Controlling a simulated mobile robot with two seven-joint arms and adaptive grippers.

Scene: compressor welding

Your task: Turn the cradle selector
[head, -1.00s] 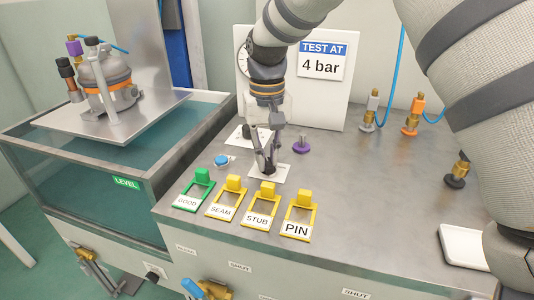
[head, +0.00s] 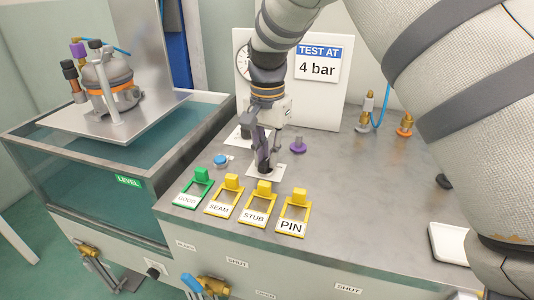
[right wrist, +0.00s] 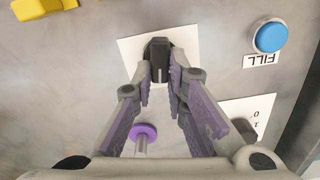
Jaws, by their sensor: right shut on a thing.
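A black selector knob (right wrist: 158,58) stands on a white plate on the bench top. In the right wrist view it is between the tips of my right gripper (right wrist: 160,75), which is shut on it. In the head view my right gripper (head: 264,166) points down onto the same white plate (head: 291,175), behind the yellow tags, and hides most of the knob. No lettering on this plate can be read. The compressor (head: 108,80) sits on a metal plate over the water tank at left. My left gripper is not in view.
A blue FILL button (head: 220,160) and a purple-topped knob (head: 298,147) flank my right gripper. A second white plate (right wrist: 245,112) is close by. A green tag (head: 194,190) and yellow tags line the front edge. A white tray (head: 448,243) lies at right.

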